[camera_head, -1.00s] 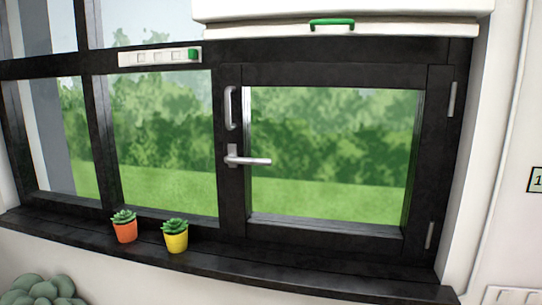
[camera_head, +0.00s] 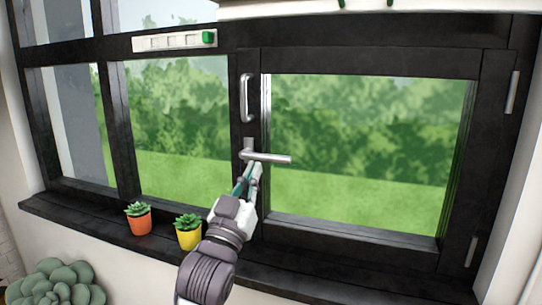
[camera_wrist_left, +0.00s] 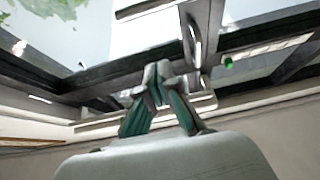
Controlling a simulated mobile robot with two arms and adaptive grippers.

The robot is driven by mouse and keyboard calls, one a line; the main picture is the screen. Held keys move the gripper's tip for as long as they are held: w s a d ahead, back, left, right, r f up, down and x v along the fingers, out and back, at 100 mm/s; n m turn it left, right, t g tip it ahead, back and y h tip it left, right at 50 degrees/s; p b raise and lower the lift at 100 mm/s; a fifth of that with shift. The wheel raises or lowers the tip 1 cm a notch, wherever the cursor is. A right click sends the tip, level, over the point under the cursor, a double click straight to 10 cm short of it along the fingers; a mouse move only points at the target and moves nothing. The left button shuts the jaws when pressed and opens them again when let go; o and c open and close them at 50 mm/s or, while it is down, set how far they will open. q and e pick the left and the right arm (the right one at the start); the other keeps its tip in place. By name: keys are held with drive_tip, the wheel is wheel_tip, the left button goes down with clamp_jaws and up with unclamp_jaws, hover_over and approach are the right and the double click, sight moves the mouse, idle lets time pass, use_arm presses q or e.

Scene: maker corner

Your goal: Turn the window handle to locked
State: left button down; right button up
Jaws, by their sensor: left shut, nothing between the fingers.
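The window handle (camera_head: 268,157) is a silver lever on the dark frame of the right-hand window sash (camera_head: 350,232). Its lever points sideways to the right, roughly level. My left gripper (camera_head: 256,168) is shut and empty, just below the lever near its pivot end. I cannot tell whether the fingertips touch the lever. In the left wrist view, the shut fingertips (camera_wrist_left: 157,72) show in the middle, with silver metal parts beyond them. A fixed silver pull grip (camera_head: 246,98) stands upright above the handle. My right gripper is not in view.
An orange pot (camera_head: 139,222) and a yellow pot (camera_head: 189,237) with succulents stand on the dark sill (camera_head: 90,220), left of my left arm. A white strip (camera_head: 175,41) with a green slider is above. The sill to the right is clear.

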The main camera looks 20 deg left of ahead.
use_arm(q)
drive_tip(key=p+x, duration=0.5)
drive_tip(key=x, duration=0.5)
drive_tip(key=shift+w+f+p, duration=0.25)
drive_tip(key=shift+f, duration=0.8)
drive_tip(key=shift+w+f+p, duration=0.2)
drive_tip(key=shift+w+f, duration=0.05)
drive_tip(key=shift+f, duration=0.8)
drive_tip(key=shift+w+f, duration=0.1)
drive_tip(key=shift+f, duration=0.05)
drive_tip(key=shift+d+f+b, duration=0.1)
drive_tip(key=shift+f+b, duration=0.05)
drive_tip(key=shift+b, duration=0.15)
